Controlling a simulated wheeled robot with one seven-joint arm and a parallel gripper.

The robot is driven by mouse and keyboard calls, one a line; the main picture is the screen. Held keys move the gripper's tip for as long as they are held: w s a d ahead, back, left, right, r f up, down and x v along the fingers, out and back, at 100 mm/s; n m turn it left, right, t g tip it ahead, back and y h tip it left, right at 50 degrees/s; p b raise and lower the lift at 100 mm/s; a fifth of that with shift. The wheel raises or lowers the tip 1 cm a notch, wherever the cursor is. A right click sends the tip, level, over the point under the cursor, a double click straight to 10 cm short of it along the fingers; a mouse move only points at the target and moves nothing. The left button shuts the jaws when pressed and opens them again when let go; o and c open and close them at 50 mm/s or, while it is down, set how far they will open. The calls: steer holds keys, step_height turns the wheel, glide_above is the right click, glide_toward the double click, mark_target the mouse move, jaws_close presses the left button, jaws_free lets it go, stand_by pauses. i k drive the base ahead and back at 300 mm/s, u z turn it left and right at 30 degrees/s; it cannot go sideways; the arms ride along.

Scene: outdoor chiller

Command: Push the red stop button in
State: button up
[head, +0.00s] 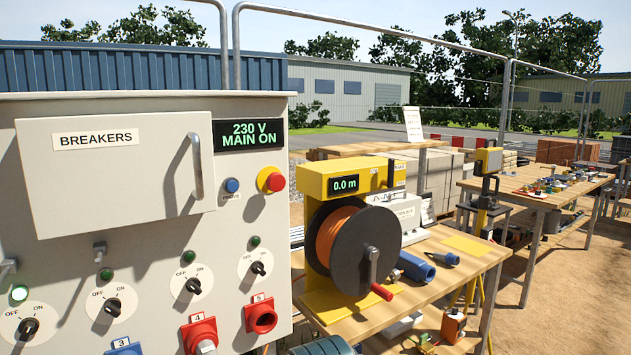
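The red stop button (275,182) is a round red mushroom head on a yellow surround. It sits at the upper right of the grey breaker panel (130,245), below a display (248,134) reading "230 V MAIN ON". A small blue button (232,185) is just left of it. The red head stands out from its yellow ring. My gripper is not in view, and nothing covers the button.
A breaker cover (110,180) with a protruding handle (196,167) is left of the buttons. Rotary switches and red sockets (261,316) are below. A yellow cable-reel machine (345,180) stands on a wooden table (450,275) close to the panel's right side.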

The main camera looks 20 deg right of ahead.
mark_target(275, 183)
steer(key=z, duration=0.3)
steer(key=k, duration=1.35)
steer(key=u, duration=0.55)
steer(key=i, duration=2)
steer(key=z, duration=0.6)
